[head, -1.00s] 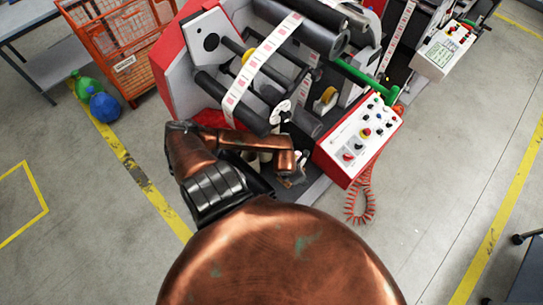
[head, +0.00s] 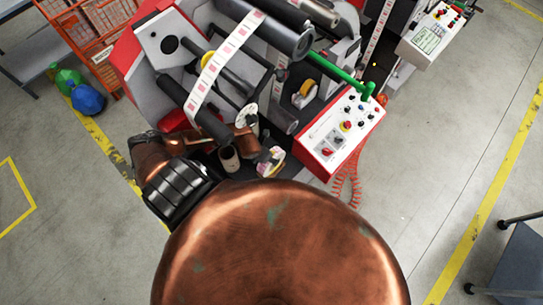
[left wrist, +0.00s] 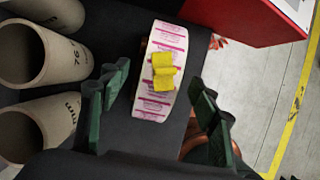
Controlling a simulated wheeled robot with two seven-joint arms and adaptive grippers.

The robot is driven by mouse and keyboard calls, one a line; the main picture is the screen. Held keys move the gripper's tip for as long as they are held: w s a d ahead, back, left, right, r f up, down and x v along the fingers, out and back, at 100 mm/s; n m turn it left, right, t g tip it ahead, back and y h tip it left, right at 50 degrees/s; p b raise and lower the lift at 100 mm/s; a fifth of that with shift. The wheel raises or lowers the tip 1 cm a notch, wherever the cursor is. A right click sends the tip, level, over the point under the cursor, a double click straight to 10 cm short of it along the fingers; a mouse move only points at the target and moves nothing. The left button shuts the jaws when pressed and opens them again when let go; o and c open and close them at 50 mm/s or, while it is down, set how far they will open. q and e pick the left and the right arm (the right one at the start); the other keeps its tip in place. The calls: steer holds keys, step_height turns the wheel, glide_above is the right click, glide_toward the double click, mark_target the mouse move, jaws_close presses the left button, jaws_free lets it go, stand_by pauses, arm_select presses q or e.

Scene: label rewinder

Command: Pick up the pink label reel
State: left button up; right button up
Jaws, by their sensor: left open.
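The pink label reel (left wrist: 166,45) is white with pink printed labels and has yellow tabs stuck on its outer face. In the left wrist view it stands on a dark surface, between the two dark green fingers of my left gripper (left wrist: 157,80). The fingers are open, with a gap on both sides of the reel. In the head view the reel (head: 271,161) shows at the machine's front edge, beside my left forearm. The left fingers are not clear there. My right gripper is not in view.
Several cardboard cores (left wrist: 28,55) stand close to the left of the reel. The red and white control panel (head: 341,127) is to the right. The label web (head: 222,65) and rollers of the rewinder are above.

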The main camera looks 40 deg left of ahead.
arm_select(q)
steer(key=shift+w+x, duration=0.25)
steer(key=shift+x, duration=0.85)
steer(key=shift+f, duration=0.2)
steer(key=shift+w+f, duration=0.1)
steer(key=shift+c, duration=2.1)
steer(key=c, duration=0.6)
jaws_close()
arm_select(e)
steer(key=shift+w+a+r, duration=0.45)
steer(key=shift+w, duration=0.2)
